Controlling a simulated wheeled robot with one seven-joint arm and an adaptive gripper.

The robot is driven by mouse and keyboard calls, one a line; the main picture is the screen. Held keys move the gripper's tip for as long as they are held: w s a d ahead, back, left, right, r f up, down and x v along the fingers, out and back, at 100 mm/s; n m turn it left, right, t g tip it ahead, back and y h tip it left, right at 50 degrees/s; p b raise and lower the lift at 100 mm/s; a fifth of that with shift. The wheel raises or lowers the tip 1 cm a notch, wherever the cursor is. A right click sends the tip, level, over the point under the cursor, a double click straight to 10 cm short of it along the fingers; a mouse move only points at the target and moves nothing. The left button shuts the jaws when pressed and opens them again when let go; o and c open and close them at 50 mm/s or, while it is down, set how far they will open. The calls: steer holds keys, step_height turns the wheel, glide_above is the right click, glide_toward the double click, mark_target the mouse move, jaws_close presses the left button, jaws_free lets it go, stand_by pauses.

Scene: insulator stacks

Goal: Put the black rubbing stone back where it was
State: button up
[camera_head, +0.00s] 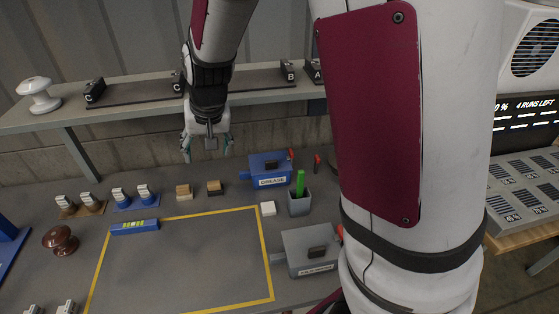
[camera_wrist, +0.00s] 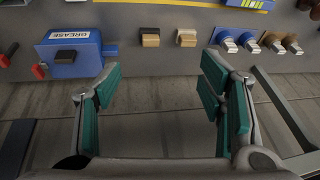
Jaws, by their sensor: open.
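Two small blocks sit side by side at the back of the bench. The right one in the head view has a dark top on a tan base and looks like the black rubbing stone (camera_head: 214,187); it also shows in the wrist view (camera_wrist: 150,38). The other is a paler tan block (camera_head: 184,192), also in the wrist view (camera_wrist: 186,38). My gripper (camera_head: 207,152) hangs above and behind them, in front of the wall below the shelf. In the wrist view its green-padded fingers (camera_wrist: 160,88) are spread wide with nothing between them.
A blue grease box (camera_head: 270,170) with a dark handle stands right of the blocks. A blue level (camera_head: 134,227) borders the clear yellow-taped area. The shelf (camera_head: 140,105) runs behind my gripper.

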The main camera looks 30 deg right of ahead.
steer(key=s+d+r+n, duration=0.1)
steer(key=s+r, duration=0.3)
steer(key=s, duration=0.4)
steer(key=s+r+n, duration=0.1)
steer(key=s+r, duration=0.3)
steer(key=s, duration=0.5)
steer(key=s+d+r+n, duration=0.1)
steer(key=s+r, duration=0.4)
steer(key=s, duration=0.4)
steer(key=shift+d+n+t, duration=0.3)
steer(key=shift+d+t, duration=0.05)
steer(key=shift+t, duration=0.05)
steer(key=shift+r, duration=0.1)
